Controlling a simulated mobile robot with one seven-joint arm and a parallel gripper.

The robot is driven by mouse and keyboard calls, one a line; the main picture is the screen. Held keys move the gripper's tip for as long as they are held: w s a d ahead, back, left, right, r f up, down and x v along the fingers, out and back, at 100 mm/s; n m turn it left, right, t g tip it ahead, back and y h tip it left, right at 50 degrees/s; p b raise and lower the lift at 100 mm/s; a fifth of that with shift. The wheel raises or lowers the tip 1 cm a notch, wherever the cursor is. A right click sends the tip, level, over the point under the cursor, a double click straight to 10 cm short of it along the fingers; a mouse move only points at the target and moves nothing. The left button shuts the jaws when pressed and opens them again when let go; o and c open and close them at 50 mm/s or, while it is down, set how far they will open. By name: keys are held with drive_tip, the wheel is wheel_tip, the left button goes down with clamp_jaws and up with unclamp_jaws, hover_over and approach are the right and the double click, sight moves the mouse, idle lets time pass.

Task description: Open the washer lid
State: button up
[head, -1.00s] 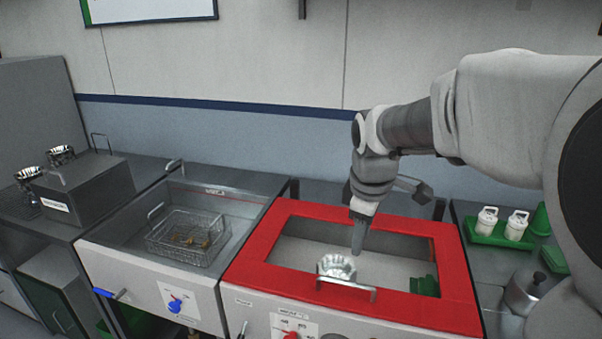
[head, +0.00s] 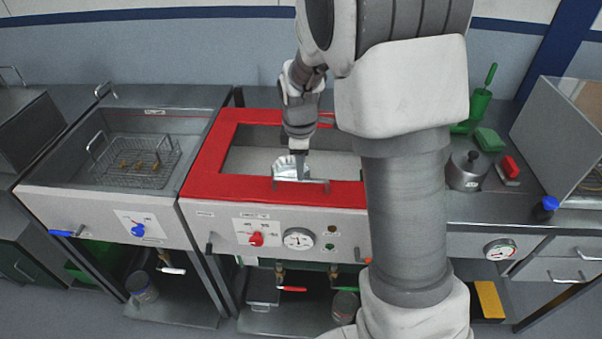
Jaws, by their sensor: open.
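The washer's lid is a red frame (head: 208,165) around a clear window, lying flat and shut on the washer. A metal bar handle (head: 314,181) runs along the lid's front edge. My gripper (head: 299,166) is open and points down just behind the handle; whether it touches the handle cannot be told. A silvery, round-lobed housing (head: 286,169) shows by the fingers, apparently through the window. My arm hides the lid's right side.
An open tank (head: 192,130) with a wire basket (head: 133,163) stands to the left. A red knob (head: 256,239) and gauge (head: 298,238) are on the washer's front. A steel pot (head: 467,170) and green brush (head: 483,92) stand on the right counter.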

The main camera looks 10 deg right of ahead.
drive_tip(key=f, duration=0.3)
drive_tip(key=w+f, duration=0.1)
drive_tip(key=shift+d+f, duration=0.15)
drive_tip(key=shift+f, duration=0.25)
clamp_jaws()
idle(1.1)
